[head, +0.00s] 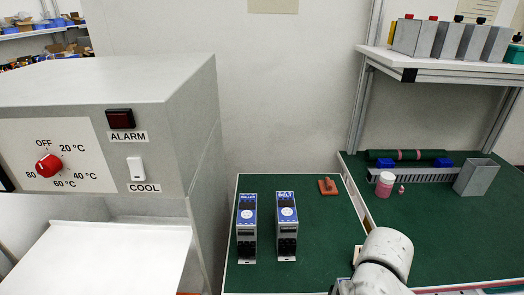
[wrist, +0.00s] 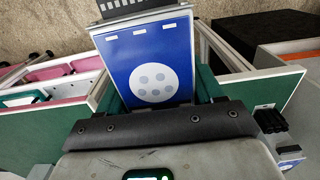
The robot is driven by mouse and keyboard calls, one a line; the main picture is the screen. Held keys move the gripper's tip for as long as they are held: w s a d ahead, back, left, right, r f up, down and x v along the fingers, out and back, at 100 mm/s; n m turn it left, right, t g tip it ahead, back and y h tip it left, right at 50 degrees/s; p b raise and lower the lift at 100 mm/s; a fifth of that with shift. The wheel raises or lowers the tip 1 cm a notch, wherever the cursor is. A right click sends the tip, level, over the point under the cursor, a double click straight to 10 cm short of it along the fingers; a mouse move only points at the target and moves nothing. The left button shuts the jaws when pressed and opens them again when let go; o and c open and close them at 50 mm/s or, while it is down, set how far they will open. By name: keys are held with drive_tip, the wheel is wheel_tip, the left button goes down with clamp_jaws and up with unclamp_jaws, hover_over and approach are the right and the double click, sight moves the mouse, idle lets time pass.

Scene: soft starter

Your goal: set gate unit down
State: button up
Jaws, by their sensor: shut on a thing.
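My gripper (wrist: 160,98) shows in the wrist view, shut on a unit with a blue face, the gate unit (wrist: 148,62). The blue face has a white disc with several pale dots and small white slots along its far edge. No name can be read on it. A grey part with dark slots continues beyond the blue face. In the head view, my gripper and the held unit are out of sight; only a white part of my arm shows at the bottom right. Two upright units, one labelled roller (head: 246,228) and one labelled belt (head: 286,226), stand on the green bench top (head: 325,240).
A reddish-brown block (head: 327,186) lies behind the belt unit. The control box (head: 100,130) stands left. Right are a pink jar (head: 385,184), a slotted grey duct (head: 425,175), a grey open-topped holder (head: 476,177) and an overhead shelf (head: 440,72). Green surface right of the belt unit is bare.

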wheel_tip(320, 180, down, 12)
drive_tip(key=shift+s, duration=0.2)
drive_tip(key=shift+r, duration=0.15)
drive_tip(key=shift+s, duration=0.2)
